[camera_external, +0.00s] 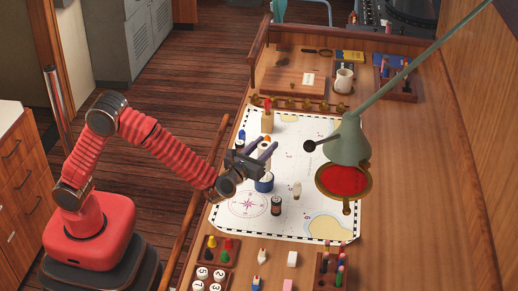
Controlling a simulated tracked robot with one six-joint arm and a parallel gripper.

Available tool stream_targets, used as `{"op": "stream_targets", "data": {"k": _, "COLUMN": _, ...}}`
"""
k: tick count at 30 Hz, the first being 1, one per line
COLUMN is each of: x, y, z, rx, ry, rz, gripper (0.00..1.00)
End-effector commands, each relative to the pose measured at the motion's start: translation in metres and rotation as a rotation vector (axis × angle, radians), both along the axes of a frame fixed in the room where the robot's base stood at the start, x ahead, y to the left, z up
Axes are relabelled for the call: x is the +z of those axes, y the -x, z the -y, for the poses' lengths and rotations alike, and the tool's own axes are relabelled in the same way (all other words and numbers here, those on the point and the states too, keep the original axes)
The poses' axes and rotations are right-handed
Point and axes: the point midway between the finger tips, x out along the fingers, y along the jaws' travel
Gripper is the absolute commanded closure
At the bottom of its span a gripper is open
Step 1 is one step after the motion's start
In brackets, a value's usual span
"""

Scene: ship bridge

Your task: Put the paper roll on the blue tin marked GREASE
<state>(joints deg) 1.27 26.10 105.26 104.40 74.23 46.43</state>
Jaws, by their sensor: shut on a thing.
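The blue tin (264,185) stands upright on the white chart, with a pale top; its marking is too small to read. The gripper is shut on a small white cylinder, which looks like the paper roll (263,162). The fingers and wrist hide part of the roll. The roll is over or right at the tin's top; I cannot tell whether the two touch.
A dark can (276,205) and a small pale piece (297,191) stand close to the tin. A green desk lamp (349,142) hangs at the right. Trays of small pieces (211,252) line the front.

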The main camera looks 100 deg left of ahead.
Motion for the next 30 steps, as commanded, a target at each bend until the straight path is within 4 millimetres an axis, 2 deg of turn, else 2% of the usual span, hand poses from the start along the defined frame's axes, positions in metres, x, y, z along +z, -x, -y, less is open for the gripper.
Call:
{"op": "stream_targets", "data": {"k": 8, "x": -0.002, "y": 0.000, "z": 0.000, "rx": 0.000, "ry": 0.000, "rz": -0.001, "gripper": 0.92}}
{"op": "stream_targets", "data": {"k": 17, "x": -0.035, "y": 0.000, "z": 0.000, "rx": -0.001, "ry": -0.001, "rz": -0.002, "gripper": 0.92}}
{"op": "stream_targets", "data": {"k": 29, "x": -0.039, "y": 0.000, "z": 0.000, "rx": -0.001, "ry": -0.001, "rz": -0.001, "gripper": 0.92}}
{"op": "stream_targets", "data": {"k": 30, "x": -0.039, "y": 0.000, "z": 0.000, "rx": -0.001, "ry": 0.000, "rz": -0.001, "gripper": 0.63}}
